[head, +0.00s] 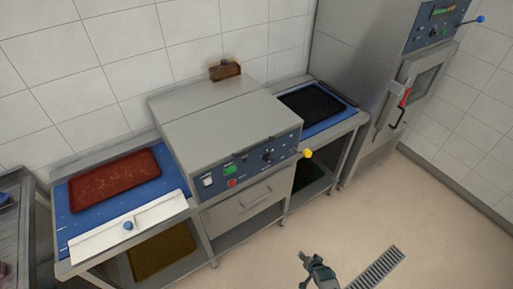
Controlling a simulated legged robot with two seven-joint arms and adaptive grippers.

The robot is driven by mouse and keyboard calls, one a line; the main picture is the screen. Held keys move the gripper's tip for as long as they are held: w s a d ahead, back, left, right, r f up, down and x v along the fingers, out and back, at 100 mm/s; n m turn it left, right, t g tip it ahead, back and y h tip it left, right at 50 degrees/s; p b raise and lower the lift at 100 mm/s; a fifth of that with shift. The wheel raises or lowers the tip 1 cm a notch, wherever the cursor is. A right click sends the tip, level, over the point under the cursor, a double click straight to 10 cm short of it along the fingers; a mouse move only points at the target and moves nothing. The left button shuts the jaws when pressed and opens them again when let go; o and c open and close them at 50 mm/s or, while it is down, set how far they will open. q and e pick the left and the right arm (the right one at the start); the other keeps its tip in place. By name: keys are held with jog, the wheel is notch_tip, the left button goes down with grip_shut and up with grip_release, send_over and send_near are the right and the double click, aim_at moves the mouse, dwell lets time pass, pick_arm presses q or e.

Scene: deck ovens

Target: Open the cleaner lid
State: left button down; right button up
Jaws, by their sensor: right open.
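A boxy steel machine (222,130), which looks like the cleaner, stands in the middle of the steel counter against the tiled wall. Its broad flat top, which looks like the lid, lies level and shows a seam across it. Its front panel (250,167) has a green display, a red button and a dark knob. A lever with a yellow ball (308,153) sticks out at its right front. My right gripper (312,264) is open and empty over the floor at the bottom, well in front of the machine and apart from it. My left gripper is out of view.
A red-brown tray (115,180) lies on a blue surface at left, behind a pale strip with a blue knob (128,226). A black tray (312,103) lies at right. A tall steel oven (372,62) stands back right. The floor (390,205) is clear around a drain grate (376,269).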

aim_at(257, 147)
jog(key=w+a+r+m+t+y, duration=0.1)
jog(key=w+a+r+m+t, duration=0.1)
jog(key=w+r, duration=0.6)
jog(key=w+a+r+m+t+y, duration=0.15)
jog(key=w+r, duration=0.25)
jog(key=r, duration=0.8)
jog(key=s+a+r+m+t+y, duration=0.15)
jog(key=a+r, duration=0.35)
jog(key=r, duration=1)
jog(key=a+r+m+y, duration=0.1)
jog(key=a+r+y, duration=0.3)
jog(key=r, duration=1.1)
jog(key=shift+h, duration=0.4)
jog(key=x, duration=1.8)
jog(key=shift+s+a+r+p, duration=0.1)
jog(key=shift+a+r+p, duration=0.15)
jog(key=shift+p, duration=0.1)
grip_shut()
